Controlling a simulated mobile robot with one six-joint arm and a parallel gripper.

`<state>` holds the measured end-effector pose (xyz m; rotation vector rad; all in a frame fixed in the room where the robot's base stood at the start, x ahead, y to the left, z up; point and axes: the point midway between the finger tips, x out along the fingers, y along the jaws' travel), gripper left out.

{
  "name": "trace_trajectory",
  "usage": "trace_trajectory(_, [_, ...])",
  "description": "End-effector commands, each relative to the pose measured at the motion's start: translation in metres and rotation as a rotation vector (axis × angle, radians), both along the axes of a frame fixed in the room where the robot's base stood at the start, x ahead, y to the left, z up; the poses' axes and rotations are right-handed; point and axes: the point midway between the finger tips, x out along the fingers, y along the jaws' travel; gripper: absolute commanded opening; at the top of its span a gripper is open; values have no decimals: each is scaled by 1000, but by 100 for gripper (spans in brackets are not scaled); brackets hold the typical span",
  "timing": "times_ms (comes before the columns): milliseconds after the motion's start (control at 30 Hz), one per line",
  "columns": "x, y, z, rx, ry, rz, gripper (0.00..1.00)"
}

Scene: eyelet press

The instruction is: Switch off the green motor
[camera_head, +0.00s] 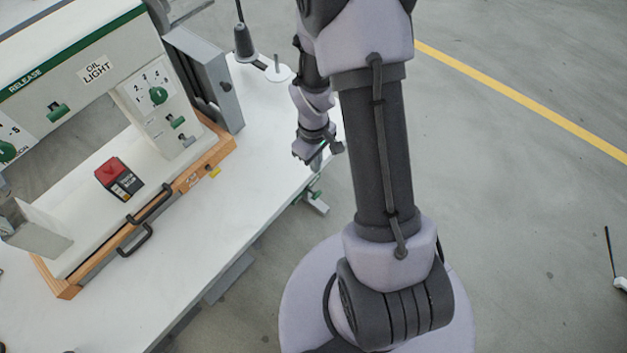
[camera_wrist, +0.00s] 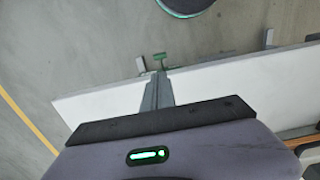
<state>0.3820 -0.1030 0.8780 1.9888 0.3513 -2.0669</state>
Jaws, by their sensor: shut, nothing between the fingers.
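The press's panel (camera_head: 95,50) is at the upper left of the head view. It carries green switches, one below the "OIL LIGHT" label (camera_head: 58,112) and one on the right-hand plate (camera_head: 178,122), plus a green dial (camera_head: 158,95). Small labels are unreadable, so I cannot tell which control is the green motor's. My gripper (camera_head: 318,160) is over the right end of the white table, well right of the panel and apart from it. In the wrist view, my gripper (camera_wrist: 158,80) is shut and empty, in front of the table's edge.
A red and black box (camera_head: 120,178) stands on the press bed, with dark handles (camera_head: 150,203) at its front. A grey box (camera_head: 205,75) and a dark lamp-like part (camera_head: 245,42) stand right of the panel. A green-handled clamp (camera_head: 315,195) is on the table edge.

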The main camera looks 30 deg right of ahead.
Motion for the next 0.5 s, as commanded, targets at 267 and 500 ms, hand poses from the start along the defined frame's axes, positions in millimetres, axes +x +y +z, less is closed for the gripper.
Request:
trace_trajectory(267, [-2,0,-47,1,4,0,0])
trace_trajectory(500, [-4,-1,-100,1,3,-2,0])
